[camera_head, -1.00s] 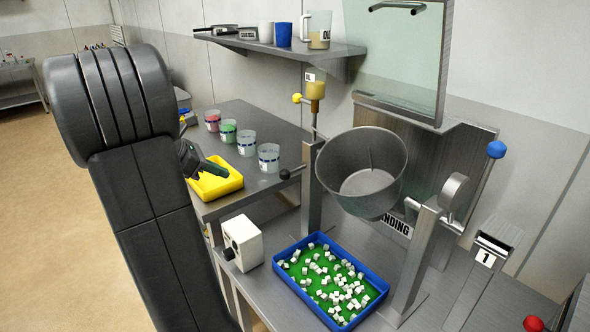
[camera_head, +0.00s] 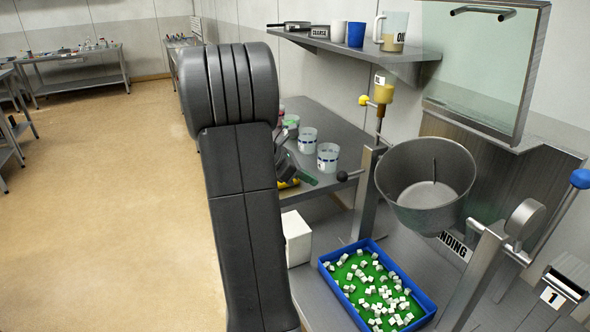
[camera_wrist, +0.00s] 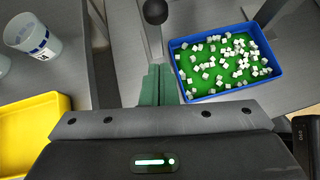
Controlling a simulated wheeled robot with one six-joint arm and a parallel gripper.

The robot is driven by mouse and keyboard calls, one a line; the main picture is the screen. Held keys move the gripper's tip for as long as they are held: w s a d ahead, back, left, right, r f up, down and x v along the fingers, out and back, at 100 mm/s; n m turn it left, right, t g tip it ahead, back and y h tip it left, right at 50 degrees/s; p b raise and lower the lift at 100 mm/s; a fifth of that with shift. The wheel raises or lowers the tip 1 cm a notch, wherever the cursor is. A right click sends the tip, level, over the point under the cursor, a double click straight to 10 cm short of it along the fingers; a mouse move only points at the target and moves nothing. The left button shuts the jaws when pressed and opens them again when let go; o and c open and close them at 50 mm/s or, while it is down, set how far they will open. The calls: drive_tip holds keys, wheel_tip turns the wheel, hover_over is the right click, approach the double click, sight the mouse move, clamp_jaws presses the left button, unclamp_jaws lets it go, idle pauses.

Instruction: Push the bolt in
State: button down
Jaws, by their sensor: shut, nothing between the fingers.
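A rod with a black ball knob (camera_head: 343,176) sticks out to the left of the post beside the metal drum (camera_head: 425,185); it looks like the bolt. In the wrist view the black knob (camera_wrist: 155,11) is at the top, beyond my fingertips. My gripper (camera_head: 312,180) is shut and empty, a little left of the knob and apart from it. Its green fingers (camera_wrist: 158,84) lie together in the wrist view. The bolt's inner end at the post is too small to tell.
A blue tray (camera_head: 327,276) of white cubes lies below the drum. A white box (camera_head: 296,238) and a yellow tray (camera_wrist: 64,104) are near my arm. Cups (camera_head: 327,158) stand on the side table. A shelf (camera_head: 345,48) and a raised clear hood (camera_head: 490,65) are above.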

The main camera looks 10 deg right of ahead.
sight(342, 176)
drive_tip(key=d, duration=0.5)
drive_tip(key=shift+w+d+f+p, duration=0.1)
drive_tip(key=shift+w+p, duration=0.3)
drive_tip(key=d, duration=0.1)
drive_tip(key=w+d+p, duration=0.1)
drive_tip(key=d, duration=0.1)
drive_tip(key=shift+w+d, duration=0.1)
